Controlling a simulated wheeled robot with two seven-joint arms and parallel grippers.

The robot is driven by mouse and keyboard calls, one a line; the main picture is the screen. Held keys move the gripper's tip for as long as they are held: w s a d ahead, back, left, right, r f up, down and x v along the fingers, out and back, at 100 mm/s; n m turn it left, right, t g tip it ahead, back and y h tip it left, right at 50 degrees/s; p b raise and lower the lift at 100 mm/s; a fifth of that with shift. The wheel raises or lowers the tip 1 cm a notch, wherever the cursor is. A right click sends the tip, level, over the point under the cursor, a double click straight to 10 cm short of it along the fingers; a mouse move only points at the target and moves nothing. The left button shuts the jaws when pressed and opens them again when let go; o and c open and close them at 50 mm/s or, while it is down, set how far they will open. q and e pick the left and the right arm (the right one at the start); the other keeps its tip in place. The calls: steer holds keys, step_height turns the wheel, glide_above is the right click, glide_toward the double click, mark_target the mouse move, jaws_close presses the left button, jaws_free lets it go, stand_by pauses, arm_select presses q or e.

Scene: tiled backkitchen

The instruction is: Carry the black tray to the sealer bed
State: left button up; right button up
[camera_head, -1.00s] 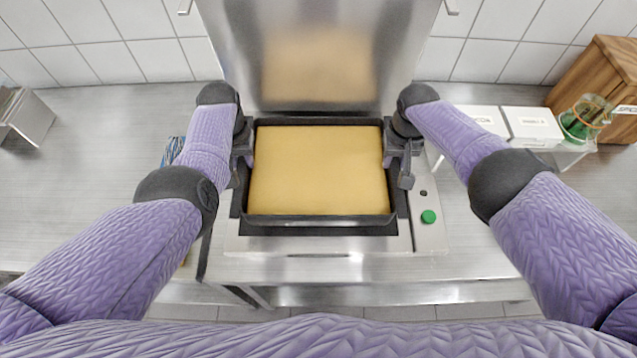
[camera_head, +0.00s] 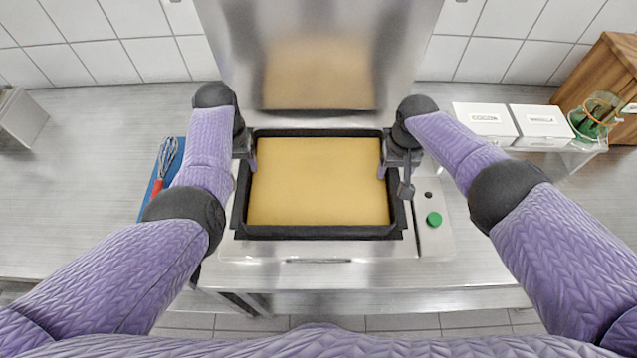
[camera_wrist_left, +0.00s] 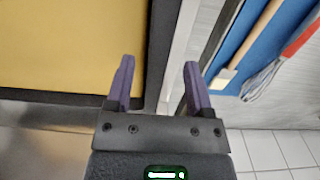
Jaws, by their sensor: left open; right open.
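The black tray (camera_head: 320,232), filled with a flat yellow layer (camera_head: 318,180), sits level in the sealer bed (camera_head: 405,222) at the middle of the head view. My left gripper (camera_head: 249,157) is at the tray's left rim, and my right gripper (camera_head: 388,165) is at its right rim. Both are open. In the left wrist view, the left gripper's spread fingers (camera_wrist_left: 158,75) are over the tray's black edge (camera_wrist_left: 158,45), one on the yellow side and one on the outer side. Whether they touch the rim is unclear.
The sealer's raised metal lid (camera_head: 318,50) stands behind the tray. A green button (camera_head: 434,219) is at the bed's right. A blue board (camera_head: 150,190) with a whisk lies left. White boxes (camera_head: 541,122), a green jar (camera_head: 594,115) and a wooden block (camera_head: 605,65) stand right.

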steer(key=shift+r, duration=0.15)
arm_select(q)
step_height(320, 180, up, 10)
arm_select(e)
step_height(320, 180, up, 12)
arm_select(q)
steer(key=shift+f, duration=0.15)
